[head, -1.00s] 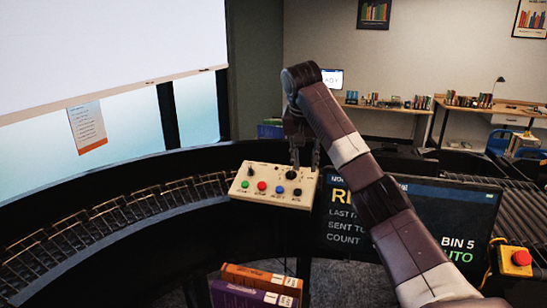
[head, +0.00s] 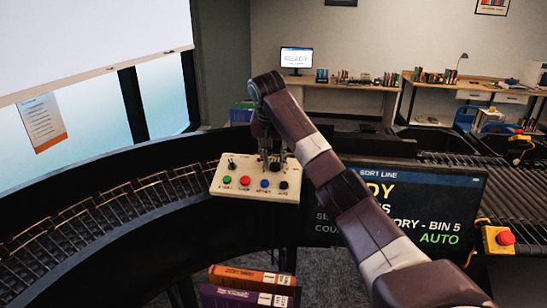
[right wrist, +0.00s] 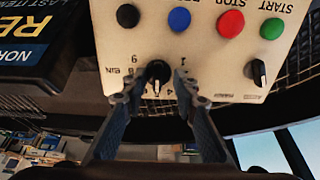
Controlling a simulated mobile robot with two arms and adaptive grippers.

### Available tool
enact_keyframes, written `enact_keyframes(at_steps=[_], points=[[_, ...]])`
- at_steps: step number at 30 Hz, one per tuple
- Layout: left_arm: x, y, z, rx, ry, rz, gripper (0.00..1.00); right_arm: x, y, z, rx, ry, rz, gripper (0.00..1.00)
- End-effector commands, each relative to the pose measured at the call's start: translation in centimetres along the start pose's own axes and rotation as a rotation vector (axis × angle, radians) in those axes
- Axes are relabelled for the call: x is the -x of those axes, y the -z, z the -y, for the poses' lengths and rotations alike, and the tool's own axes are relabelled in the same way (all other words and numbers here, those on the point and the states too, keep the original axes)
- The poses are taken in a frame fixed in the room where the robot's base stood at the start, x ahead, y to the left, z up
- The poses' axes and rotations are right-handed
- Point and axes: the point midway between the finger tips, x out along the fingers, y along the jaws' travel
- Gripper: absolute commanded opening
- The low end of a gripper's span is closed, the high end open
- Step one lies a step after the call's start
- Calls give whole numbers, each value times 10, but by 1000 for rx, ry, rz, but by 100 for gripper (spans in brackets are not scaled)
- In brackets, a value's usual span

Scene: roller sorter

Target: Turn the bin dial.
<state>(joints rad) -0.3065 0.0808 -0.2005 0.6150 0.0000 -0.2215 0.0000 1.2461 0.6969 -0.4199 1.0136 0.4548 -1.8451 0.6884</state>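The bin dial (right wrist: 158,72) is a small black knob with a white pointer on a cream control panel (right wrist: 215,75); numbers ring it. In the right wrist view its pointer faces the bottom of the picture. My right gripper (right wrist: 159,85) is open, with one fingertip on each side of the dial; I cannot tell whether they touch it. In the head view the right gripper (head: 271,160) comes down over the back of the panel (head: 232,190) and partly hides the dial (head: 275,167). My left gripper is not in view.
The panel also has green (right wrist: 271,28), red (right wrist: 231,24), blue (right wrist: 179,20) and black (right wrist: 128,15) buttons and a second knob (right wrist: 258,72). A screen (head: 445,215) reads BIN 5, AUTO. A red stop button (head: 505,238) sits right. Books (head: 250,278) lie in front.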

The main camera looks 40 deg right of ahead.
Motion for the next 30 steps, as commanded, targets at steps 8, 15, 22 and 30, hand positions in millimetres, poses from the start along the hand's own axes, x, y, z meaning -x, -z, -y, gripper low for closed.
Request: enact_keyframes(at_steps=[8, 15, 22, 30], points=[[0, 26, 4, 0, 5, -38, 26, -4, 0, 0, 0, -1, 0, 26], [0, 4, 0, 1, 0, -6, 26, -4, 0, 0, 0, -1, 0, 2], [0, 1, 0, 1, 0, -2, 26, -4, 0, 0, 1, -1, 0, 0], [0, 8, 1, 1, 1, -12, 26, -4, 0, 0, 54, 2, 0, 0]])
